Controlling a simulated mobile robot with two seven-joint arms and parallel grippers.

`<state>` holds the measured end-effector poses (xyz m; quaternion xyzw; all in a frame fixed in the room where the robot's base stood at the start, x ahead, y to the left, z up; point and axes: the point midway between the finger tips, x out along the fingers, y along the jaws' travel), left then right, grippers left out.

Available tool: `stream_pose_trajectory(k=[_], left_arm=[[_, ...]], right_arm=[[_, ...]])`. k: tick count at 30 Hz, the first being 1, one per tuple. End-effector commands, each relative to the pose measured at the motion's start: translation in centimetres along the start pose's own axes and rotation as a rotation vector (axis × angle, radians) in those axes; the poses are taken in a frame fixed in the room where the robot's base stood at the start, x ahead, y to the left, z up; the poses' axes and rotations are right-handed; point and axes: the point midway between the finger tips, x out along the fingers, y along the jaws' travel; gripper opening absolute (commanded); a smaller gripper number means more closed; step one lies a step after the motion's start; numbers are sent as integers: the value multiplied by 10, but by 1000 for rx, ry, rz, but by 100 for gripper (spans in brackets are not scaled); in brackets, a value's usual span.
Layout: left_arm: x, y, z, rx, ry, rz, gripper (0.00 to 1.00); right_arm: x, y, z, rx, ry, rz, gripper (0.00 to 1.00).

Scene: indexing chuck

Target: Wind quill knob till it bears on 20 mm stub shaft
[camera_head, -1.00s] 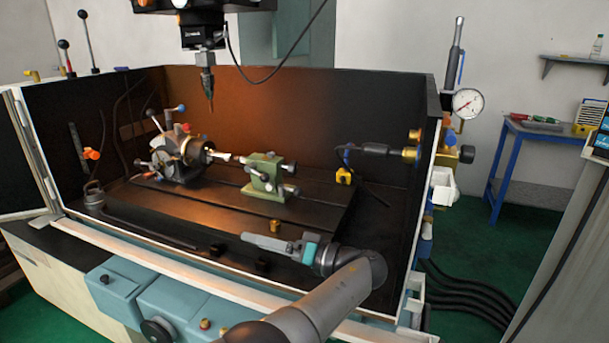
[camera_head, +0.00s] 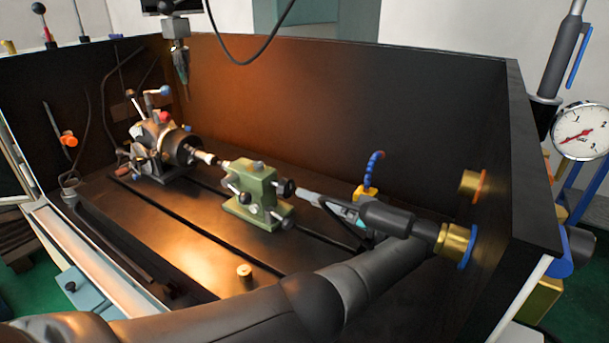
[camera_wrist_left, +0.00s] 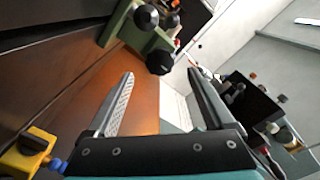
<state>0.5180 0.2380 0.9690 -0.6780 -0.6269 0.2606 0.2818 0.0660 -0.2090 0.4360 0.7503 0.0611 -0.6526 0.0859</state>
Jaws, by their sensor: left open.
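The green tailstock (camera_head: 250,200) stands on the dark machine table, with its black quill knob (camera_head: 286,188) on its right side. The stub shaft (camera_head: 206,158) is a pale short piece at the front of the chuck (camera_head: 172,150), facing the tailstock. I cannot tell from here whether the quill tip touches the shaft. My left gripper (camera_head: 304,198) points left at the knob, close to it. In the left wrist view, the jaws (camera_wrist_left: 160,76) are open and the black knob (camera_wrist_left: 159,62) lies ahead, about midway between the fingertips. My right gripper is not seen.
A yellow block (camera_head: 365,193) with a blue hose is just behind. A small brass piece (camera_head: 244,272) sits on the front of the table. The enclosure wall is close right.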

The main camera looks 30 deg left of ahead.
Motion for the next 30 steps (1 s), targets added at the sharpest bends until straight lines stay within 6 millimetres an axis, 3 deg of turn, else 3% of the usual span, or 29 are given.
stream_pose_trajectory(k=[5, 18, 29, 30], left_arm=[[8, 0, 0, 1, -1, -1, 87], [69, 0, 0, 0, 0, -1, 87], [75, 0, 0, 1, 0, 1, 87], [75, 0, 0, 1, 0, 1, 82]], right_arm=[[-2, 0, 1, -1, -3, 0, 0], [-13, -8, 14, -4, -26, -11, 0], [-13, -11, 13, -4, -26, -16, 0], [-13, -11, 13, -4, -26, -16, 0]])
